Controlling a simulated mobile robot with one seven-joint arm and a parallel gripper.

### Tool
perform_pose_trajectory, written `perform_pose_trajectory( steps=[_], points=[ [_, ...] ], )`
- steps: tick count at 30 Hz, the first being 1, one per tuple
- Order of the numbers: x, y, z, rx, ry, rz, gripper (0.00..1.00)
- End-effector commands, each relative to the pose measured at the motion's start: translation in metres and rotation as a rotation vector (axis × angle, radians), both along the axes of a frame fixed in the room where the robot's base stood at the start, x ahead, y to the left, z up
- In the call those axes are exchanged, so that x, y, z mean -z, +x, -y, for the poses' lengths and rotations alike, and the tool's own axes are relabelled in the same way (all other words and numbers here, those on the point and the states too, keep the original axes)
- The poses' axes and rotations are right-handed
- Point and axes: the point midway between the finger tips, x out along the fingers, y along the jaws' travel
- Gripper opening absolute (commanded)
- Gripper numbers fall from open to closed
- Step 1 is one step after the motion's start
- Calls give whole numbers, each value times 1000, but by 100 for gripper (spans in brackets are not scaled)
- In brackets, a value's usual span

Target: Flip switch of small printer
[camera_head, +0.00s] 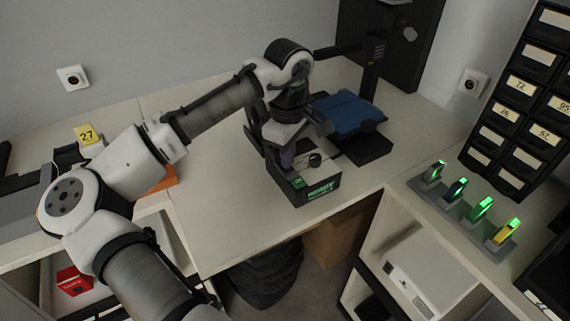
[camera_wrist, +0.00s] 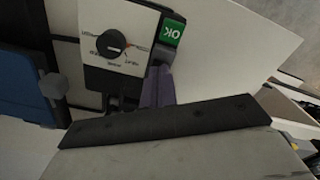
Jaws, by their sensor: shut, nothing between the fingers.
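The small printer stands on the white desk, with a blue bed (camera_head: 348,112), a dark upright column (camera_head: 373,65) and a front control box (camera_head: 322,190) with green lettering. A round black knob (camera_head: 315,160) sits on the box's light top panel. My gripper (camera_head: 288,157) is shut and empty, low at the left side of the control box. Its purple-grey fingers (camera_wrist: 157,88) show beside the panel edge; contact is unclear.
A grey rack (camera_head: 465,218) with several glowing green-topped items stands on the right shelf. Black labelled drawers (camera_head: 522,90) rise behind it. A larger dark cabinet (camera_head: 412,40) stands behind the printer.

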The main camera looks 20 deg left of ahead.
Motion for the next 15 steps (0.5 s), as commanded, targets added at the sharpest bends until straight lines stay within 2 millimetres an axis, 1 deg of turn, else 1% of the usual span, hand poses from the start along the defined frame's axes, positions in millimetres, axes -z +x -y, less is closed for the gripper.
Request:
perform_pose_trajectory(
  steps=[15],
  points=[
    [8, 0, 0, 0, 0, -1, 0]
  ],
)
